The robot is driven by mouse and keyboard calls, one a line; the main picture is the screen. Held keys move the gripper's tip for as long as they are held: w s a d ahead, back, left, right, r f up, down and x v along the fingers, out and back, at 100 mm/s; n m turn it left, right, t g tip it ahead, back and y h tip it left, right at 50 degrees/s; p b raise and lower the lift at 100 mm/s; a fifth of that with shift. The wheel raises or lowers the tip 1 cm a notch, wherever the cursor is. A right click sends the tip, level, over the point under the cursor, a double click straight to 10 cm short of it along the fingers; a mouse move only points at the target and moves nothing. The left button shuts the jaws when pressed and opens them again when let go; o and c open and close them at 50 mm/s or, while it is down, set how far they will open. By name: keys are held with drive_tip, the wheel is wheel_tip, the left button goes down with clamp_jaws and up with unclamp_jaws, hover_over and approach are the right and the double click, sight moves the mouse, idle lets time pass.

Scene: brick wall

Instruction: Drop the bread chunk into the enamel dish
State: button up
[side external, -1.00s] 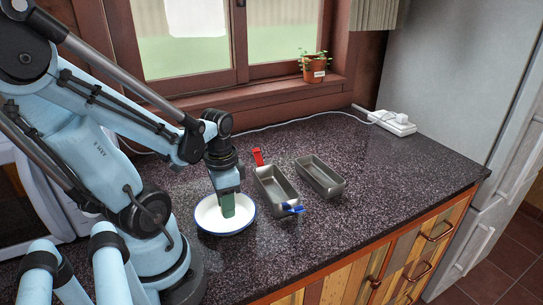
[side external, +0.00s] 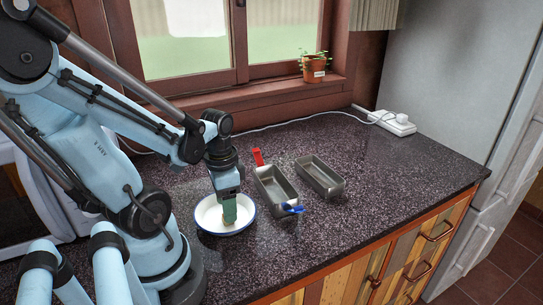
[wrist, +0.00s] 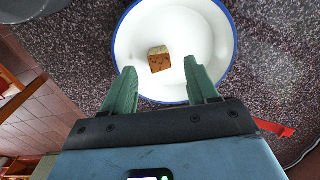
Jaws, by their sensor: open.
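The enamel dish (side external: 205,222) is white with a blue rim and stands on the counter near my arm's base. It fills the upper middle of the wrist view (wrist: 205,30). The bread chunk (wrist: 159,60) is a small brown block inside the dish. In the side view a small part of the bread (side external: 229,222) shows just below my fingertips. My gripper (side external: 230,212) points down over the dish. In the wrist view its green fingers (wrist: 160,72) are apart, one on each side of the bread, with gaps between.
Two grey metal loaf tins (side external: 277,190) (side external: 320,177) stand right of the dish. A red item (side external: 258,157) and a blue clip (side external: 291,209) are at the nearer tin's ends. A power strip (side external: 394,123) lies at the back right. The counter's right side is clear.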

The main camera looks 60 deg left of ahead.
wheel_tip(320, 180, up, 12)
idle(0.9)
drive_tip(key=shift+f, duration=0.1)
drive_tip(key=w+d+t, duration=0.2)
drive_tip(key=w+d, duration=0.1)
drive_tip(key=w, duration=0.1)
drive_tip(key=w+d+f+t, duration=0.1)
drive_tip(key=w+d+t, duration=0.1)
drive_tip(key=w+d, duration=0.2)
drive_tip(key=w+d+n+t, duration=0.1)
drive_tip(key=w+d+t, duration=0.2)
drive_tip(key=w, duration=0.1)
drive_tip(key=shift+w+d+f, duration=0.15)
drive_tip(key=shift+d+f, duration=0.1)
drive_tip(key=shift+f, duration=0.15)
idle(0.9)
